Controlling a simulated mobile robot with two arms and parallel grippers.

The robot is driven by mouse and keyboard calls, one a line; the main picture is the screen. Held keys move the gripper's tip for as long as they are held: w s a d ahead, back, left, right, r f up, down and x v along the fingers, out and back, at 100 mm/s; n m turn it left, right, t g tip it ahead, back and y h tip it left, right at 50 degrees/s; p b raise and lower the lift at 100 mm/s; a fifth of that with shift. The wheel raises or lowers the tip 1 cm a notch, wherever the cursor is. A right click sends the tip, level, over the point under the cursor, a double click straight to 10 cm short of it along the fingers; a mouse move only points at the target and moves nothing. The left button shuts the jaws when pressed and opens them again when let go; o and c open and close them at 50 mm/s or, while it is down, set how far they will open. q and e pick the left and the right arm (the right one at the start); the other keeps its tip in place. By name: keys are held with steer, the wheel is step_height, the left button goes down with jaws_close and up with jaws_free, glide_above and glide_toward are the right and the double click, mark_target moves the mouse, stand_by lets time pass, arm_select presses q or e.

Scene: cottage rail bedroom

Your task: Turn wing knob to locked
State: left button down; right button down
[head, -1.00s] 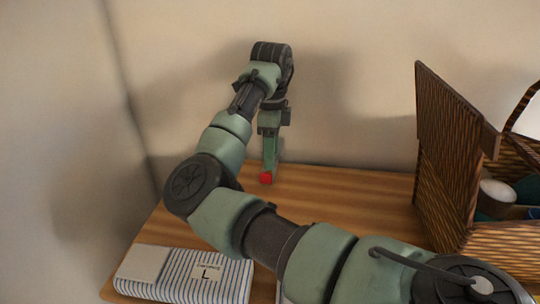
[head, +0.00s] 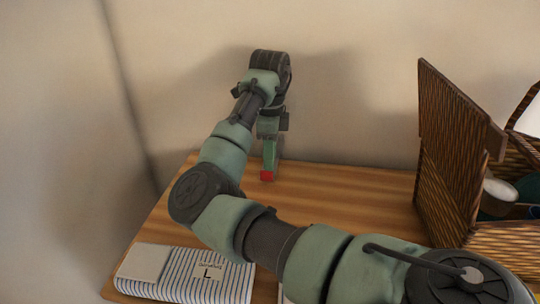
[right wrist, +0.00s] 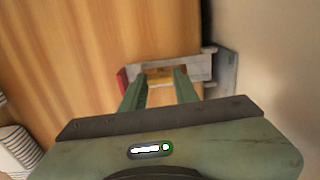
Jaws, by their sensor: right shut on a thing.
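In the right wrist view a pale grey metal fitting (right wrist: 199,67) lies across the fingertips, with a red end (right wrist: 122,79) at its left and a grey bracket (right wrist: 226,74) at its right. I take it for the wing knob's fitting. The knob's exact angle is unclear. My left gripper is out of view.
The wooden top (head: 350,195) meets a plain wall at the back. An open wicker basket (head: 450,170) with things inside stands at the right. A striped folded cloth (head: 185,275) marked L lies at the front left, near my right arm. The middle right top is clear.

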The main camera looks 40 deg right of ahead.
steer(key=n, duration=0.8)
steer(key=shift+f+n, duration=0.1)
steer(key=shift+n, duration=0.3)
steer(key=n, duration=0.4)
steer(key=shift+a, duration=0.1)
steer(key=n, duration=0.4)
steer(key=shift+f+n, duration=0.1)
steer(key=shift+n, duration=0.5)
steer(key=c, duration=1.1)
jaws_free()
steer(key=shift+o, duration=0.2)
